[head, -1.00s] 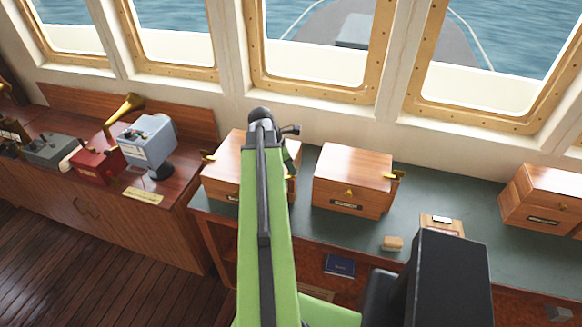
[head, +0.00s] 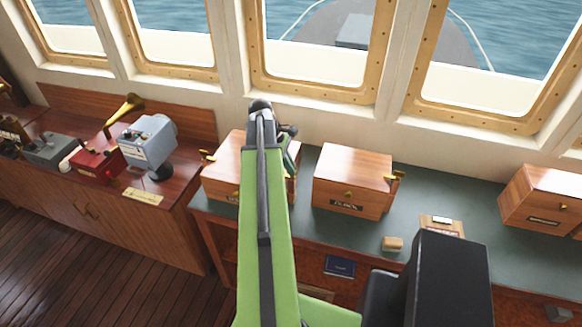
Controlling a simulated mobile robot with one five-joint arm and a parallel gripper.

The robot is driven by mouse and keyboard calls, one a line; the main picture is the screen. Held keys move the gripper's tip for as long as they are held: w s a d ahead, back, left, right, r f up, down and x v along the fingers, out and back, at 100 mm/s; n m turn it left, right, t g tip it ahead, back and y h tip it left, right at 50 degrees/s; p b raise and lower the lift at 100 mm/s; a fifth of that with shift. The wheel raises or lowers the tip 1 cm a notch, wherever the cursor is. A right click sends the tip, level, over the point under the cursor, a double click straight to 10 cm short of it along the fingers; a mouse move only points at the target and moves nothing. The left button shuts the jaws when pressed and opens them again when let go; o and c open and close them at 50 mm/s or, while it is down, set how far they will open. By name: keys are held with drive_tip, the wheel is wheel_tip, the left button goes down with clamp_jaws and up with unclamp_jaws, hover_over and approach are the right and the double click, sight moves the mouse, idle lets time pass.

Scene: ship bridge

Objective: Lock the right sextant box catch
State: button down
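A wooden box (head: 223,170) stands on the green counter, left of centre. A brass catch (head: 207,155) sticks out at its left end. My green arm crosses in front of the box and hides its middle and most of its label, so I cannot read whether it is the sextant box. My gripper (head: 291,146) is over the right end of this box, mostly behind my arm. The catch at that end is hidden or too small to make out. I cannot tell whether the gripper touches the box or is open or shut.
A second wooden box (head: 352,175), with a front clasp and a brass piece (head: 396,176) at its right, stands to the right. A third box (head: 545,197) is at the far right. A small tan block (head: 392,244) lies on the counter (head: 450,195). Windows rise behind.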

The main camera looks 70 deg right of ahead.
drive_tip(key=shift+m, duration=0.6)
drive_tip(key=c, duration=1.6)
unclamp_jaws()
drive_tip(key=d+p+v, duration=0.1)
drive_tip(key=p+v, duration=1.5)
drive_tip(key=v, duration=0.1)
drive_tip(key=shift+a+r, duration=0.15)
drive_tip(key=shift+r, duration=0.1)
